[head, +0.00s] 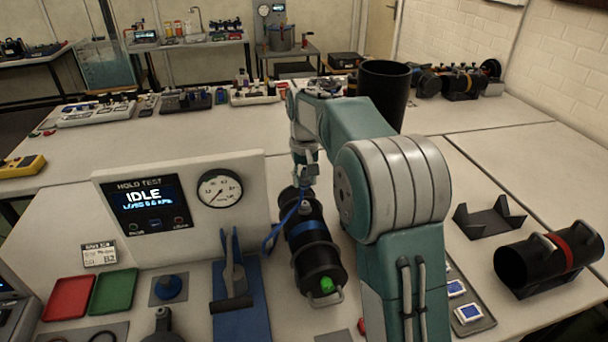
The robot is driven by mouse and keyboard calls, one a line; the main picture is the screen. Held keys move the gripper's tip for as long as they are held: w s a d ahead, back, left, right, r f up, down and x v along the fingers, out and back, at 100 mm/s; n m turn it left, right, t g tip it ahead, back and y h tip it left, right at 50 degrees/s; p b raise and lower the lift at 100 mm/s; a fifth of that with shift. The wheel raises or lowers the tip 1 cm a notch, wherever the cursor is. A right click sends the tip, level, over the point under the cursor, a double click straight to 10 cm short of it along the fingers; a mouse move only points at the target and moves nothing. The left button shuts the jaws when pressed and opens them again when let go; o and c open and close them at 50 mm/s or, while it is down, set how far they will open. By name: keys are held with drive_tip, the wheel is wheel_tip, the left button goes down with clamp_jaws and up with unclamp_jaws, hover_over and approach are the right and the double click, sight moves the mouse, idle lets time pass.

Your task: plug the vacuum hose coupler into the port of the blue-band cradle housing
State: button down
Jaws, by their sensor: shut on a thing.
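The blue-band cradle housing (309,232) is a black cylinder lying on the table in front of the test panel, with a green piece (326,284) and a metal handle at its near end. My gripper (304,204) points down over the far part of this housing. It is shut on the vacuum hose coupler, which is small and mostly hidden by the fingers. The blue hose (272,241) runs from the gripper down to the left of the housing. The port is not clear, and I cannot tell whether the coupler touches it.
A hold-test panel (145,205) reading IDLE and a round gauge (220,189) stand at left. A blue clamp stand (234,280) is close left of the housing. A red-band housing (550,258) and an empty cradle (489,218) are at right. My arm hides the table right of the blue-band housing.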

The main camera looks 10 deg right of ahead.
sight(305, 203)
drive_tip(key=shift+f, duration=2.25)
drive_tip(key=shift+s+f, duration=0.1)
drive_tip(key=shift+f, duration=0.35)
idle(0.5)
drive_tip(key=shift+c, duration=1.3)
unclamp_jaws()
drive_tip(key=shift+r, duration=0.1)
wheel_tip(305, 203, up, 11)
drive_tip(key=shift+r, duration=0.3)
